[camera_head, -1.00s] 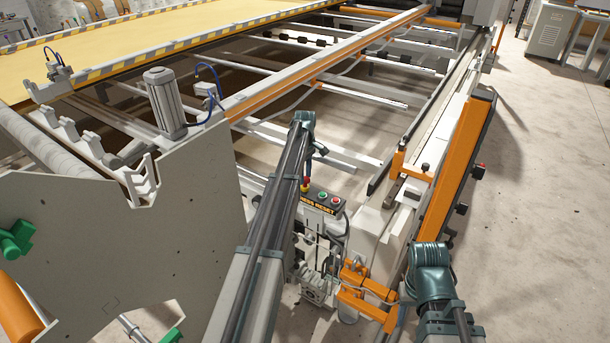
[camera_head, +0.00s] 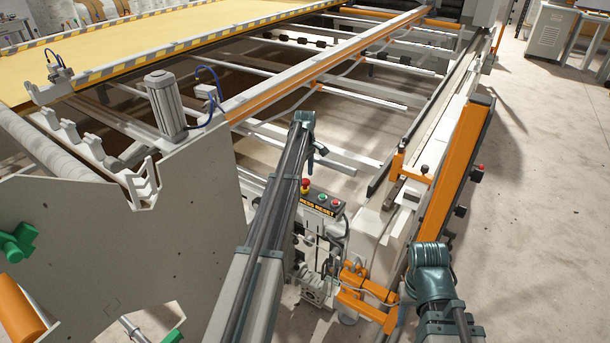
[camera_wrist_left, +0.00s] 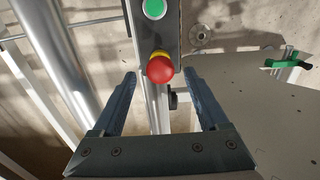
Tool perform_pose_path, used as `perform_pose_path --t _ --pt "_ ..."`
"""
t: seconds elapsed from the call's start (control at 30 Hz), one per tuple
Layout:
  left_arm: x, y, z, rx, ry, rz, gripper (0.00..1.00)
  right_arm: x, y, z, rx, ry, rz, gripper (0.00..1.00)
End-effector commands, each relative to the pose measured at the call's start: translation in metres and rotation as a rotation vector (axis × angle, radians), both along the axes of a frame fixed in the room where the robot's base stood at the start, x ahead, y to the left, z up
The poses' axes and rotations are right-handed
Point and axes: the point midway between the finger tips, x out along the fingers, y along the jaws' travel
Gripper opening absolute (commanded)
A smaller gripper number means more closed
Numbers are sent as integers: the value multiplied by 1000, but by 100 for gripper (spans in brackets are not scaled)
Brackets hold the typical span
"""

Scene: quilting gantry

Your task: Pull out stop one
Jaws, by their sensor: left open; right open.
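The red stop button (camera_head: 305,186) with a yellow collar sits at the left end of a small control box near the middle of the head view. In the left wrist view the same red button (camera_wrist_left: 160,69) lies between and just ahead of my fingertips, apart from both fingers. My left gripper (camera_head: 311,160) hangs pointing down a little above the button. In the left wrist view my left gripper (camera_wrist_left: 159,76) is open and empty. My right arm's teal joint shows at the lower right, but its gripper does not show.
The control box (camera_head: 325,203) also carries a green button (camera_wrist_left: 154,8) and another red button (camera_head: 336,203). A large grey plate (camera_head: 120,255) stands to the left. An orange bracket (camera_head: 362,293) is to the lower right. Open floor lies at far right.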

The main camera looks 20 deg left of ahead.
Motion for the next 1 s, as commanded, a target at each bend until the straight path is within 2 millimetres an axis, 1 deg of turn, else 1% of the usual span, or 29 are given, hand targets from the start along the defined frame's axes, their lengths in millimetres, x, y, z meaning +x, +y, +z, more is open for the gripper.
perform_pose_path --t 0.03,0.17,0.7,0.83,1.0 --pt "0 0 10 0 0 0 77 0 0 10 0 0 0 50" --pt "0 0 26 0 0 0 77 0 0 26 0 0 0 50" --pt "0 0 110 0 0 0 77 0 0 110 0 0 0 50" --pt "0 0 124 0 0 0 77 0 0 124 0 0 0 50" --pt "0 0 129 0 0 0 77 0 0 130 0 0 1 50"
